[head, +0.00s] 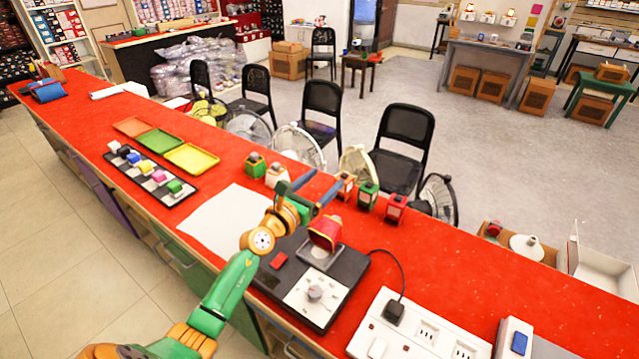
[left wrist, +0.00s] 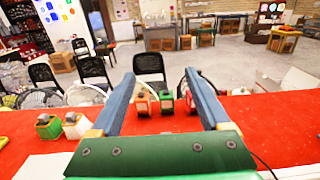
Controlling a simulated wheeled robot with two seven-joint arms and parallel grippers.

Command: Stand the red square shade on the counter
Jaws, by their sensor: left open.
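A red square shade (head: 325,232) with a yellowish edge sits on the grey plate of a black device (head: 292,258) on the red counter (head: 450,255). Another red square piece (head: 395,208) stands on the counter near its far edge, beside a green one (head: 368,195) and a red-and-white one (head: 345,185). My left gripper (head: 325,182) is open and empty, with its blue fingers pointing toward the far side. In the left wrist view, the row of pieces shows between and beyond the open fingers (left wrist: 159,78). The shade on the device cannot be made out there. My right gripper is not in view.
A white sheet (head: 222,222) lies left of the device, with green and white pieces (head: 265,170) behind it. A white socket panel (head: 420,328) with a black plug is at the right. Colored trays (head: 160,140) are farther left. Black chairs and fans stand beyond the counter.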

